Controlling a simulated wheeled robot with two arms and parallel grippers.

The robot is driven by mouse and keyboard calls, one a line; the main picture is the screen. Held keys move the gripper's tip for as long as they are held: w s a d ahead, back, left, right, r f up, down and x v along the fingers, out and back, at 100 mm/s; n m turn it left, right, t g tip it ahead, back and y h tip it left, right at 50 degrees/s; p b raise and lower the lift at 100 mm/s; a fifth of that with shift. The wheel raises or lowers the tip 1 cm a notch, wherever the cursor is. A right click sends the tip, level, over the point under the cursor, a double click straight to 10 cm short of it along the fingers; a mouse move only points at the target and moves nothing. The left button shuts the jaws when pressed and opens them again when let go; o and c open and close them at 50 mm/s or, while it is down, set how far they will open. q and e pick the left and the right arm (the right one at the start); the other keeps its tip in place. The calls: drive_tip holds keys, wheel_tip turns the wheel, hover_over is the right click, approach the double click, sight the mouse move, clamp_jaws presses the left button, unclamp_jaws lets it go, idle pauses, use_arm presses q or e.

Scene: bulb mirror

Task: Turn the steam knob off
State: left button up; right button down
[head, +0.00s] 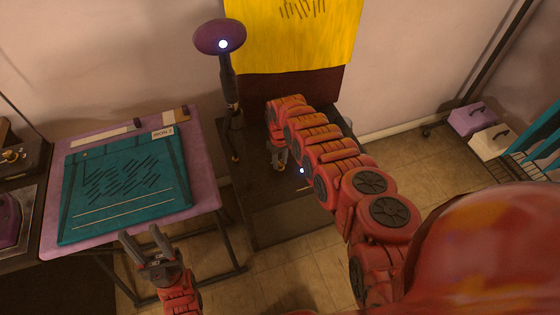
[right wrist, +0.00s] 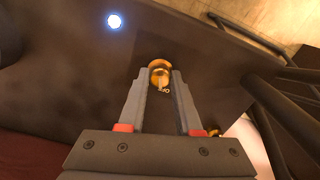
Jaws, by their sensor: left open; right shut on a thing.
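The steam knob looks like a small round brass knob (right wrist: 160,70) on a dark surface in the right wrist view. My right gripper (right wrist: 160,80) has its two fingers on either side of the knob and is shut on it. Pale lettering, seen upside down, sits beside the knob between the fingers. In the head view my right gripper (head: 278,158) reaches down over the dark table (head: 285,225), and the knob cannot be made out there. My left gripper (head: 147,246) is open and empty in front of the teal mat.
A purple round head (head: 220,36) on a dark stand rises behind the table. A teal mat (head: 125,185) lies on a pink board at left. A second brass piece (right wrist: 213,132) shows near the right finger. Purple and white boxes (head: 472,119) stand far right.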

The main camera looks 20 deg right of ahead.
drive_tip(key=shift+s+n, duration=0.1)
drive_tip(key=shift+n, duration=0.6)
drive_tip(key=c, duration=0.6)
unclamp_jaws()
